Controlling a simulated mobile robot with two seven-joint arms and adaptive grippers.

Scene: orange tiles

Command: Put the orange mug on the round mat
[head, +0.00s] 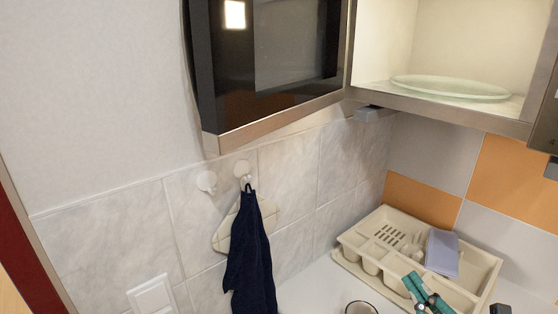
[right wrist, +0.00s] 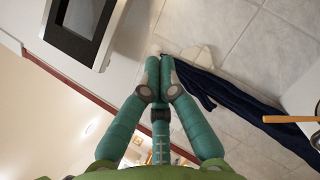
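My right gripper (head: 424,292) shows at the bottom right of the head view, in front of the dish rack, its teal fingers close together. In the right wrist view its fingers (right wrist: 160,68) converge until the tips are almost touching, with nothing visible between them. A dark round rim (head: 361,307) is cut off by the bottom edge of the head view; I cannot tell whether it belongs to the orange mug. No orange mug can be made out for certain, and the round mat is not in view. My left gripper is not in view.
A cream dish rack (head: 487,277) holding a lavender block (head: 442,254) stands in the counter corner. A dark blue towel (head: 249,262) hangs on the tiled wall. Above are a dark-fronted appliance (head: 290,50) and an open cabinet with a glass plate (head: 450,88).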

